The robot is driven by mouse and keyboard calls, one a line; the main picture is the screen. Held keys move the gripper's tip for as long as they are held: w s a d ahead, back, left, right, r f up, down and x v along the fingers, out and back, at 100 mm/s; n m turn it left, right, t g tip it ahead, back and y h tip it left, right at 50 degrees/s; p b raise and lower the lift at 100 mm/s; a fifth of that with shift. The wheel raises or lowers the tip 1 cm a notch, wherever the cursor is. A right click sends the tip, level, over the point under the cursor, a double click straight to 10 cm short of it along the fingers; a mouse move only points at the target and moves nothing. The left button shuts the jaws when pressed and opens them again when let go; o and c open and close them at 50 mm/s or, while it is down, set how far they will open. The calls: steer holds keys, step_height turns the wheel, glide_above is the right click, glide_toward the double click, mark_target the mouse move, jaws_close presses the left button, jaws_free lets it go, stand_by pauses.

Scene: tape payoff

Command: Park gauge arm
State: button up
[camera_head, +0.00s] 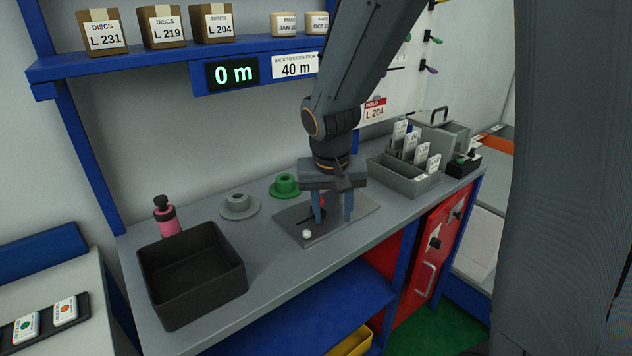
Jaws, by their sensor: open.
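A flat grey plate (343,228) lies on the workbench, with a small white knob (307,234) near its front left corner. A small dark and red part shows on the plate between and behind my fingers; it may be the gauge arm, but my gripper hides most of it. My gripper (334,212) points down over the plate with its two blue fingers apart. The fingertips are close to the plate; I cannot tell whether they touch anything.
Left of the plate are a green flanged hub (286,187), a grey one (239,205), a pink bottle (167,219) and a black bin (191,275). A grey card tray (405,178) stands close on the right. A shelf display (233,74) reads 0 m.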

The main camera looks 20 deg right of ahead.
steer(key=w+a+r+m+t+p, duration=0.1)
steer(key=w+a+r+m+p, duration=0.1)
steer(key=w+r, duration=0.4)
steer(key=shift+t, duration=0.3)
steer(key=shift+w+p+x, duration=0.2)
steer(key=shift+p+x, duration=0.05)
steer(key=shift+x, duration=2.05)
steer(key=shift+w+p+x, duration=0.2)
steer(key=shift+p+x, duration=0.05)
steer(key=shift+x, duration=2.05)
steer(key=shift+d+r, duration=0.15)
steer(key=shift+r, duration=0.05)
jaws_close()
